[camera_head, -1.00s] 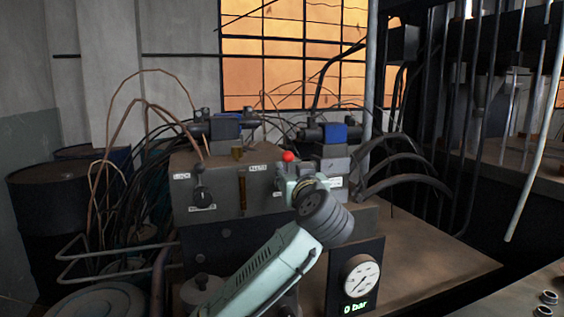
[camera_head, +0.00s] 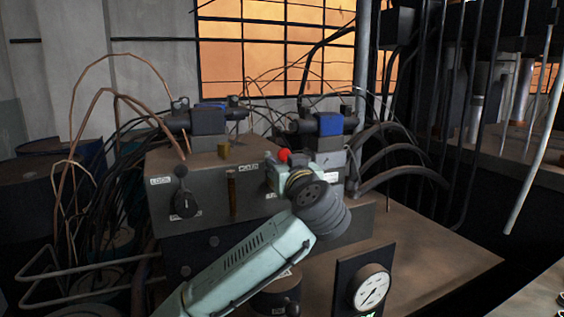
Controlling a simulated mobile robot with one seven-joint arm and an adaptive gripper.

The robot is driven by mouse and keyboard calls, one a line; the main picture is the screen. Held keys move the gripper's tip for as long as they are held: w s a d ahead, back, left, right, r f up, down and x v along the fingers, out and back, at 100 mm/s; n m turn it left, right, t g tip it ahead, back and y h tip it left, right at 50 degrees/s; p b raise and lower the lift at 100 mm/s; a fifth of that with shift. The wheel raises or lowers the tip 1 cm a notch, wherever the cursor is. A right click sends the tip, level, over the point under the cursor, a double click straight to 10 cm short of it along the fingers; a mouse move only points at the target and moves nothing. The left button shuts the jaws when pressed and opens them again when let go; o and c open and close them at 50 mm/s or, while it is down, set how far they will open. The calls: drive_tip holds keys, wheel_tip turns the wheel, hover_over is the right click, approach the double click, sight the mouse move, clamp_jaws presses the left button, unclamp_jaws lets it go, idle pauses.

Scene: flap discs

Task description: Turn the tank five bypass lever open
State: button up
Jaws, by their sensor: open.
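A lever with a red ball knob (camera_head: 283,155) stands at the right front of the grey valve block (camera_head: 205,180). I cannot read a tank number on it. My pale green arm reaches up from the lower left, and its wrist covers the lever below the knob. My gripper (camera_head: 298,161) is mostly hidden by the wrist; its dark end shows close beside the red knob, on its right. It is open. I cannot tell whether it touches the lever. A black rotary handle (camera_head: 183,195) is on the block's left face, under a small white label.
A round pressure gauge (camera_head: 371,288) stands at the front right. Two valves with blue parts (camera_head: 330,124) sit on top, with hoses and copper pipes around them. The brown bench top (camera_head: 430,255) is clear on the right. A dark drum (camera_head: 50,190) is at the left.

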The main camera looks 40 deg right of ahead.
drive_tip(key=shift+c, duration=0.5)
clamp_jaws()
idle(0.3)
